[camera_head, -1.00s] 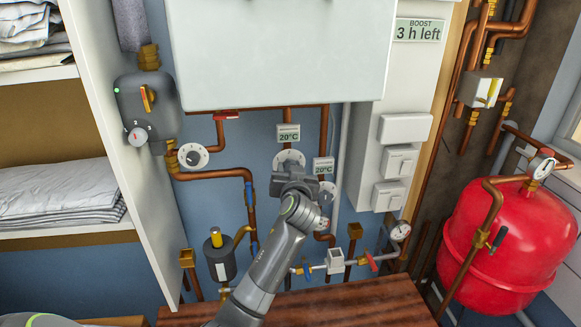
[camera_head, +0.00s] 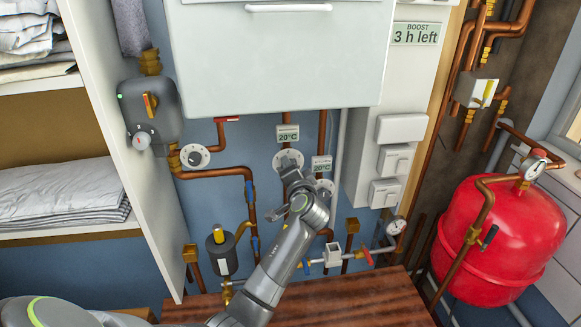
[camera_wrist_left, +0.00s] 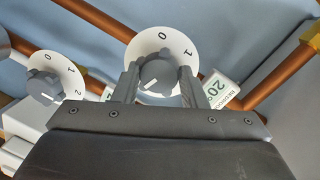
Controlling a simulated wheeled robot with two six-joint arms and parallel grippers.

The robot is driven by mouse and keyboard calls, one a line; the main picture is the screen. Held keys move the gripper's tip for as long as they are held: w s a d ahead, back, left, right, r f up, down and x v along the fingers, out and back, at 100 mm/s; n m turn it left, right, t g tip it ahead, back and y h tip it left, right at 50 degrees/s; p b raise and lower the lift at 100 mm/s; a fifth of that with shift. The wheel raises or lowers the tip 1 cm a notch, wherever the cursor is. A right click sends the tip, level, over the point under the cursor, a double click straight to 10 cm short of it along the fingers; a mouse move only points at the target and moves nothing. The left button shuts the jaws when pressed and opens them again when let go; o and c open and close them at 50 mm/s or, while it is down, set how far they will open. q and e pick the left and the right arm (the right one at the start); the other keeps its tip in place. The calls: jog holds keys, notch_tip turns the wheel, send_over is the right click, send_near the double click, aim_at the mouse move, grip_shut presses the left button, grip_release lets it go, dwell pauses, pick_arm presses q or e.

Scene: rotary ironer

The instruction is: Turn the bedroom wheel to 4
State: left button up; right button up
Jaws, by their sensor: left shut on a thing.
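A white wheel with a grey knob (camera_head: 288,160) is on the blue wall under a small 20°C tag (camera_head: 288,133). My left gripper (camera_head: 291,174) reaches it from below and covers its lower part. In the left wrist view my left gripper (camera_wrist_left: 160,86) is shut on the grey knob (camera_wrist_left: 153,76), one finger on each side. The white wheel (camera_wrist_left: 160,40) shows 0 and 1; its other digits are hidden. The knob's white mark points to lower left. The tag's (camera_wrist_left: 222,90) small lettering is unreadable. My right gripper is out of view.
A second numbered wheel (camera_wrist_left: 55,77) sits close by, with its own tag (camera_head: 321,164) in the head view. Another wheel (camera_head: 194,156) is farther left. Copper pipes (camera_head: 322,130) run beside them; a white cabinet (camera_head: 275,60) hangs above, with a wooden surface (camera_head: 350,305) below.

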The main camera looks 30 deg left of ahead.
pick_arm(q)
jog(key=shift+m+y, duration=0.3)
jog(key=shift+m, duration=0.7)
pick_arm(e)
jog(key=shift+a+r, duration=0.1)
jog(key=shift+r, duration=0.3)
pick_arm(q)
jog(key=shift+p, duration=0.3)
jog(key=o, duration=0.9)
jog(key=shift+w, duration=0.1)
jog(key=shift+o, duration=0.2)
